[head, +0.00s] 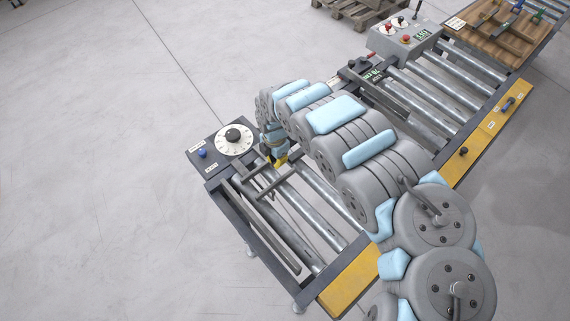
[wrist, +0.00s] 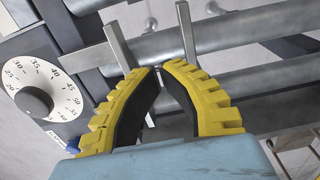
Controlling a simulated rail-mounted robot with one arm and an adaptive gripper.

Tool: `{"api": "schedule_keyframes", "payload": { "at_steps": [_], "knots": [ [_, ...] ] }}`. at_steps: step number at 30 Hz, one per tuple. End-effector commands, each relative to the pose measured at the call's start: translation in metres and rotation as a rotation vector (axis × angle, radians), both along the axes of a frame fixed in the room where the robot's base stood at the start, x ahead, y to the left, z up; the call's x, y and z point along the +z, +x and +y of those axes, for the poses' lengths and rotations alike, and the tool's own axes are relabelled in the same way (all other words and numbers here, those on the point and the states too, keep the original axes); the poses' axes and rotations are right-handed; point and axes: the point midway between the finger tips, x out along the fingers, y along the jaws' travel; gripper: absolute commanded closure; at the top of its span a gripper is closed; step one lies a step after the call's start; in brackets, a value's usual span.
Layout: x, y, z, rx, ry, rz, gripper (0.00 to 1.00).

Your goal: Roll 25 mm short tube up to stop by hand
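My gripper (wrist: 161,68) has yellow ribbed fingers with black inner pads. In the wrist view the fingertips lean together and almost meet, with nothing clearly held between them. Long grey metal rollers (head: 318,218) lie across the bed, and a grey cylinder (wrist: 235,32) passes beyond the fingertips in the wrist view. Two slim upright bars (wrist: 187,35) stand near the tips. I cannot tell the short tube apart from the rollers.
A dark panel carries a white numbered dial (head: 234,140) and a blue knob (head: 203,154). A yellow ledge (head: 350,283) edges the bed. Farther back are a grey control box (head: 404,42) and a wooden board (head: 476,40) with tools. The floor at left is clear.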

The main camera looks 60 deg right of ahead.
Motion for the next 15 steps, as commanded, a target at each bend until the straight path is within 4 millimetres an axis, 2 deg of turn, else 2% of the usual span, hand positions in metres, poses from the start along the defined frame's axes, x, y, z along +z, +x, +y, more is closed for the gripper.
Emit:
{"api": "schedule_keyframes", "payload": {
  "at_steps": [15],
  "knots": [
    [-0.049,0.001,0.002,0.000,0.002,-0.002,1.00]
  ]
}}
